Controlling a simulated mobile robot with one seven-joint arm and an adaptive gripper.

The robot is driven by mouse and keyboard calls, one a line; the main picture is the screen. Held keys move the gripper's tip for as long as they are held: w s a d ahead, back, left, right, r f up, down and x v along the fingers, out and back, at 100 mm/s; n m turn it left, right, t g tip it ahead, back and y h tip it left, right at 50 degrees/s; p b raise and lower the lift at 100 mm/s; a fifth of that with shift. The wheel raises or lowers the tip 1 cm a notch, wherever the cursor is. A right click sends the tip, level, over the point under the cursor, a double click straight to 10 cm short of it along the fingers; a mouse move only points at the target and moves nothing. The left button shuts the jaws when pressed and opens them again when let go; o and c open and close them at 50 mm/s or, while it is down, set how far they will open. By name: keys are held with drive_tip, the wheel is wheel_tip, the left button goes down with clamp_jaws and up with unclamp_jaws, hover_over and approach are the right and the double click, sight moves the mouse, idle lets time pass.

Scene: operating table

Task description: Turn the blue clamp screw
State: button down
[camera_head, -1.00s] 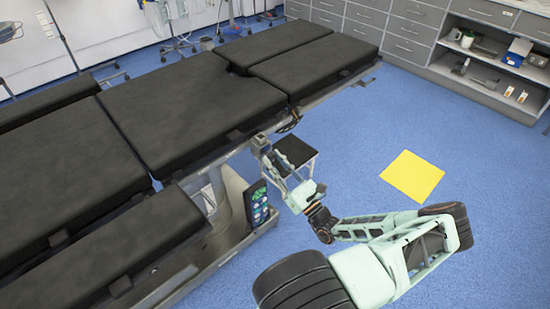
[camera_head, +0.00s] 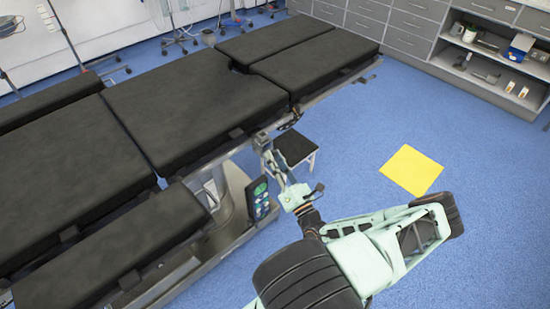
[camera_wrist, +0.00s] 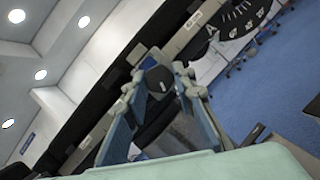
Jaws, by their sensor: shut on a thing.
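In the wrist view a dark, rounded knob (camera_wrist: 159,79) sits between the fingertips of my gripper (camera_wrist: 161,72). In the head view my gripper (camera_head: 264,144) is at the side rail of the operating table (camera_head: 185,108), and the screw there is too small or hidden to make out.
A black-topped stool (camera_head: 295,147) stands just right of my gripper. A dark marked dial (camera_wrist: 235,22) lies beyond the fingers. A yellow sheet (camera_head: 411,170) lies on the open blue floor at right.

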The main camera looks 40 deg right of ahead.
idle(0.3)
drive_tip(key=c, duration=1.6)
unclamp_jaws()
drive_tip(key=v, duration=0.7)
drive_tip(key=shift+s, duration=0.2)
drive_tip(key=shift+a+f, duration=0.1)
drive_tip(key=shift+a, duration=0.05)
